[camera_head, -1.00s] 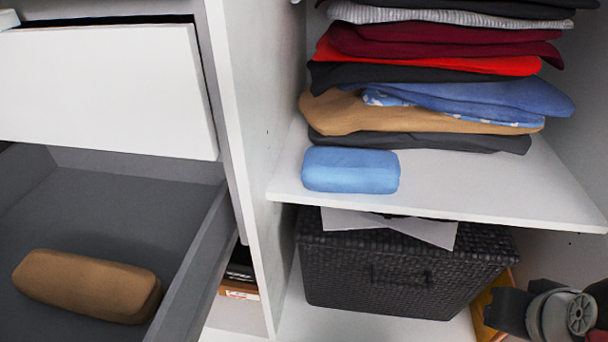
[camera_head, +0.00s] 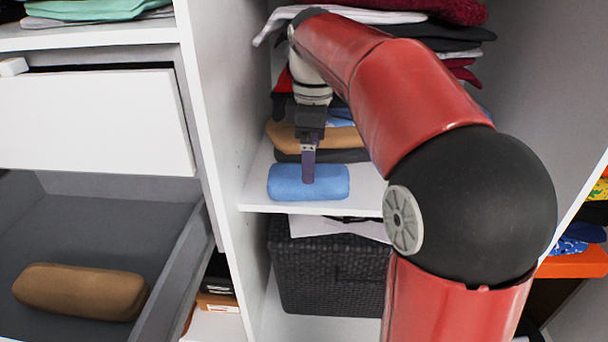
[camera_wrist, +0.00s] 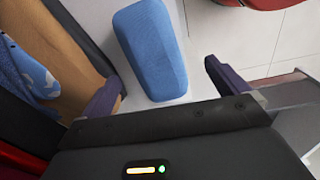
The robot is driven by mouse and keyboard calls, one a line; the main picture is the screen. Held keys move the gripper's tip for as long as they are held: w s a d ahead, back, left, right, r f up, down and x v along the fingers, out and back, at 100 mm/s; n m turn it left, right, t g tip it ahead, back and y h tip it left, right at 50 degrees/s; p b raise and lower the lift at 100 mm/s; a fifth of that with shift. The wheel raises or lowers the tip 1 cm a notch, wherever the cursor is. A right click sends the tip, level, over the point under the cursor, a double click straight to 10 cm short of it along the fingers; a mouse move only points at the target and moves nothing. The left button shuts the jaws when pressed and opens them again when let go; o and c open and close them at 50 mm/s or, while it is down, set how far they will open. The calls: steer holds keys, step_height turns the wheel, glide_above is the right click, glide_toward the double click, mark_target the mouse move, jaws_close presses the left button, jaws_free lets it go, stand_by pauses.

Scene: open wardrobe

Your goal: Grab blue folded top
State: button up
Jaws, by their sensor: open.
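The blue folded top (camera_head: 285,184) is a small rounded bundle at the front edge of a white shelf (camera_head: 258,190). My gripper (camera_head: 308,178) is in front of or over its middle in the head view, with its fingers pointing down. In the wrist view the blue top (camera_wrist: 150,50) lies beyond the gripper (camera_wrist: 165,80), in the gap between the two spread purple fingers. The gripper is open and empty. Whether a finger touches the top cannot be told.
Stacked clothes, with a tan folded one (camera_head: 283,136), lie right behind the blue top. A dark woven basket (camera_head: 325,275) stands below the shelf. An open grey drawer (camera_head: 110,220) at left holds a brown folded bundle (camera_head: 80,290). A white partition (camera_head: 222,120) separates them.

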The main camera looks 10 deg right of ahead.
steer(key=shift+w+n, duration=0.4)
steer(key=shift+w, duration=0.25)
steer(key=shift+w+f, duration=0.15)
steer(key=shift+w, duration=0.05)
steer(key=f, duration=0.2)
steer(key=f+b, duration=0.1)
steer(key=f, duration=0.4)
steer(key=shift+s+f, duration=0.2)
steer(key=shift+s, duration=0.15)
steer(key=c, duration=1.1)
